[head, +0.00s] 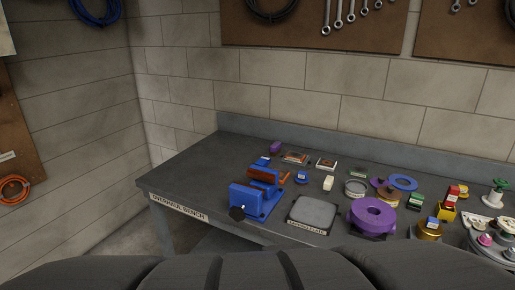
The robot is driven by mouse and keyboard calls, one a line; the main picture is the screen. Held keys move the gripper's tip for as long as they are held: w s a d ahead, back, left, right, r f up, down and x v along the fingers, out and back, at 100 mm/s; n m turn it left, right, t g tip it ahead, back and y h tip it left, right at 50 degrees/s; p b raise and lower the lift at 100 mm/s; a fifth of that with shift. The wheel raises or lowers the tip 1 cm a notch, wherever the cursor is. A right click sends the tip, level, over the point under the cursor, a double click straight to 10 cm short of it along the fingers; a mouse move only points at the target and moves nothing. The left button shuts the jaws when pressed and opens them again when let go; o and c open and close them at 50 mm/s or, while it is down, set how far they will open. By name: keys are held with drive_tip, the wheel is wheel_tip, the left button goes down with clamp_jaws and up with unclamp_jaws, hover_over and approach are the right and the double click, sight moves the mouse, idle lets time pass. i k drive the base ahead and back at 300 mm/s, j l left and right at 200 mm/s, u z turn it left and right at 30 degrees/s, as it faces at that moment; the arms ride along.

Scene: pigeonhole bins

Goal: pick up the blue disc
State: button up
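A flat blue ring-shaped disc (411,186) lies towards the back right of the bench, beside a purple piece (377,183) and a brownish-gold round piece. A much smaller blue round piece (301,178) sits to the right of the blue vise. I cannot tell for sure which of the two is the blue disc meant. My gripper is not in view; only dark parts of my own body show along the bottom edge.
The blue vise (247,199) stands at the bench's front left, near a grey plate (312,213) and a big purple ring (373,214). Several small coloured parts crowd the right side. The bench's left end (205,172) is clear. A wall rises behind.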

sight(301, 179)
drive_tip(key=i+l+u, duration=0.1)
drive_tip(key=i, duration=0.25)
drive_tip(key=i+l+u, duration=0.1)
drive_tip(key=i, duration=0.25)
drive_tip(key=i+l, duration=0.3)
drive_tip(key=i+j+u, duration=0.05)
drive_tip(key=i, duration=0.05)
